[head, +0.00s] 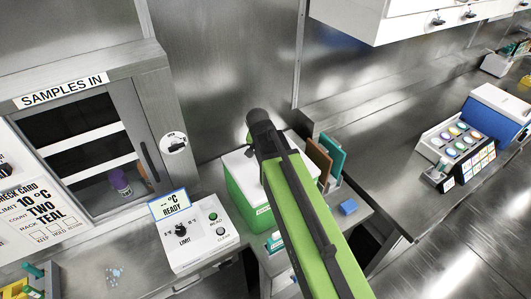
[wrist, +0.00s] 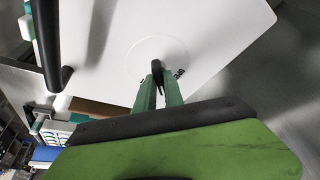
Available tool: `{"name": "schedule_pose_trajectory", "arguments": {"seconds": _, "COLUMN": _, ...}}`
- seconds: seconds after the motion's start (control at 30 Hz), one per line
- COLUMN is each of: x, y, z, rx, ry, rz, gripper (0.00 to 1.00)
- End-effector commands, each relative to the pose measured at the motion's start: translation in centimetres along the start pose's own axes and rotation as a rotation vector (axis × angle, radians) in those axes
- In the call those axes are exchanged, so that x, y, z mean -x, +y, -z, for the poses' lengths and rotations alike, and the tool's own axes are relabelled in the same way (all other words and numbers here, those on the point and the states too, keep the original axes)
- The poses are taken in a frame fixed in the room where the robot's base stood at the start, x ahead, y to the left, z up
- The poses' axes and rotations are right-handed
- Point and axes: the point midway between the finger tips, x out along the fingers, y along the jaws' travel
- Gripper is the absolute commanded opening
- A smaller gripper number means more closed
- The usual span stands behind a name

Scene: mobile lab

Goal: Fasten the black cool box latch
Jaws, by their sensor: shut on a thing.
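The cool box (head: 246,205) is green with a white lid (head: 238,166) and stands on the bench in the head view. My arm hides much of its right part. In the wrist view the white lid (wrist: 205,30) fills the upper part, with a faint circle and partly hidden dark lettering. The black latch (wrist: 157,68) is a small dark piece at the edge of that circle. My gripper (wrist: 160,88) has its two green fingers closed around it. In the head view the fingertips are hidden behind my arm. Whether the latch is fastened cannot be told.
A white control box (head: 200,232) with a dial and a READY display stands left of the cool box. The SAMPLES IN cabinet (head: 95,125) is further left.

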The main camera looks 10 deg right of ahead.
Motion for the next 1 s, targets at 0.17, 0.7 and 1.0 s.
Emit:
{"name": "schedule_pose_trajectory", "arguments": {"seconds": 0.17, "x": -0.06, "y": -0.11, "z": -0.07, "rx": -0.153, "ry": -0.005, "rz": -0.068, "gripper": 0.0}}
{"name": "schedule_pose_trajectory", "arguments": {"seconds": 0.7, "x": -0.1, "y": -0.27, "z": 0.05, "rx": -0.563, "ry": -0.004, "rz": -0.238, "gripper": 0.0}}
{"name": "schedule_pose_trajectory", "arguments": {"seconds": 1.0, "x": -0.09, "y": -0.26, "z": 0.0, "rx": -0.671, "ry": -0.005, "rz": -0.282, "gripper": 0.0}}
